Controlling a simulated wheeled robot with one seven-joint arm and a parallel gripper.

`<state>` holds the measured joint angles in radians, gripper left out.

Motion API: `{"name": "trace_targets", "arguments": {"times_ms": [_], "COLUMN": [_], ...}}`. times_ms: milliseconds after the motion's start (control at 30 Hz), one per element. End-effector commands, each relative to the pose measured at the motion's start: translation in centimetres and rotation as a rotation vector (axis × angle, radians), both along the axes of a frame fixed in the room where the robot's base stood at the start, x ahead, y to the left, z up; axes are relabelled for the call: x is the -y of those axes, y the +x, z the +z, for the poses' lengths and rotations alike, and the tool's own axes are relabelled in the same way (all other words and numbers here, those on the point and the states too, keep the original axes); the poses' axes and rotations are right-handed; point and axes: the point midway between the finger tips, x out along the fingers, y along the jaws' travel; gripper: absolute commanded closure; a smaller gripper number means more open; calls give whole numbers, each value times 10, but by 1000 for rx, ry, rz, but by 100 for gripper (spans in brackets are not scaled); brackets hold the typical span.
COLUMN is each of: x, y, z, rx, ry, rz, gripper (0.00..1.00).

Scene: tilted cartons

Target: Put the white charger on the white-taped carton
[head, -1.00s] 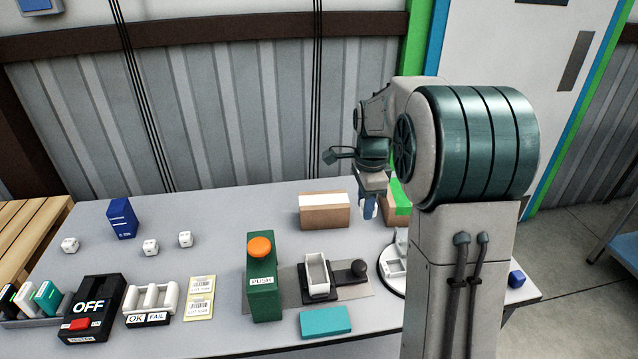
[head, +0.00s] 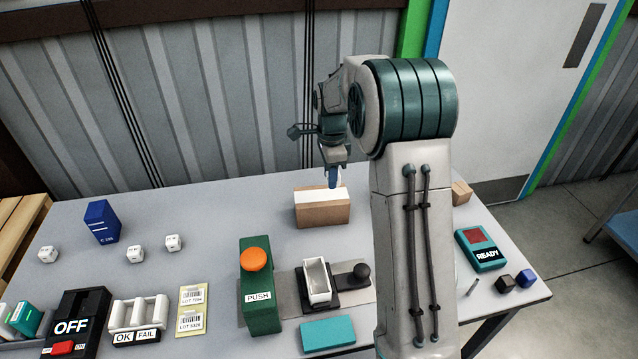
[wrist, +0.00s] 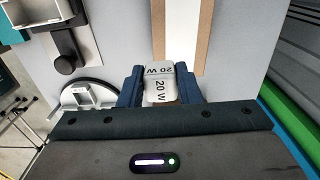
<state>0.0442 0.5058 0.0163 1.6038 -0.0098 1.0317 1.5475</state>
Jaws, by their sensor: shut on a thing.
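In the wrist view the white charger (wrist: 161,85), marked "20 W", sits between the two blue fingers of my gripper (wrist: 160,90), which is shut on it. The white-taped carton (head: 322,213) is a brown box with a white top strip near the back of the table. In the head view my gripper (head: 333,178) is over the carton's far right part; the charger is mostly hidden there. In the wrist view the carton (wrist: 171,50) lies just beyond the charger. I cannot tell whether the charger touches it.
A green PUSH post (head: 259,290) stands in front, left of a fixture with a white tray (head: 317,280) and a black knob. A teal block (head: 328,333) lies nearer. A READY device (head: 482,249) is at the right. Table space left of the carton is clear.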

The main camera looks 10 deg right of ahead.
Motion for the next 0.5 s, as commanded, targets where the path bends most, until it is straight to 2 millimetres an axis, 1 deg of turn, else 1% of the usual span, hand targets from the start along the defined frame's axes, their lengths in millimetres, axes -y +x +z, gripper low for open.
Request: {"name": "trace_targets", "arguments": {"times_ms": [33,100,200,367,500], "x": [-6,-13,-19,-23,-23], "y": [8,18,27,34,34], "z": [-5,-12,-19,-25,-37], "rx": [-2,-2,-2,-1,-2], "ry": [1,1,0,0,0], "rz": [4,3,3,2,1], "gripper": [93,93,93,93,93]}}
